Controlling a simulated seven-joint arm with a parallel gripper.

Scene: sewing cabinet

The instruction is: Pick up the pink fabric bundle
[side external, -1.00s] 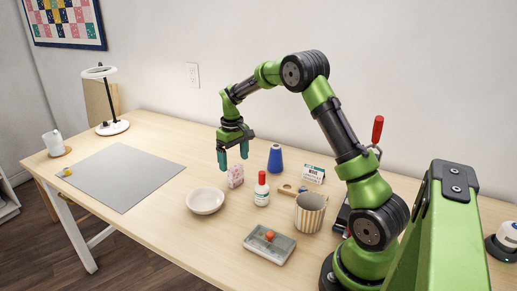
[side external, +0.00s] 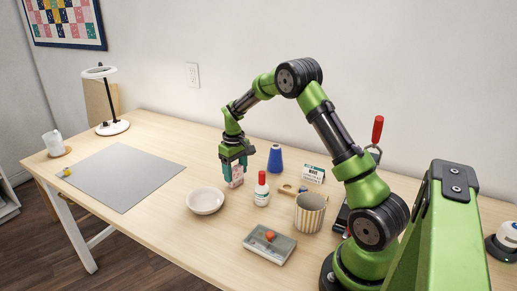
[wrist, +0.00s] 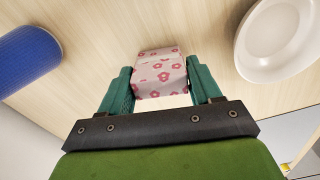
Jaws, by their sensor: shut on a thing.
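The pink fabric bundle (side external: 236,177) is a small block with a pink flower print. It stands on the table, or very close to it; I cannot tell which. My gripper (side external: 235,172) is lowered over it and shut on it. In the wrist view the bundle (wrist: 161,74) sits between the two teal fingers of my gripper (wrist: 160,90), one finger on each side.
A white bowl (side external: 205,201) stands close by in front of the bundle. A blue thread cone (side external: 275,158) is behind it to the right. A red-capped bottle (side external: 262,190), a striped cup (side external: 310,213) and a small grey box (side external: 270,244) stand to the right.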

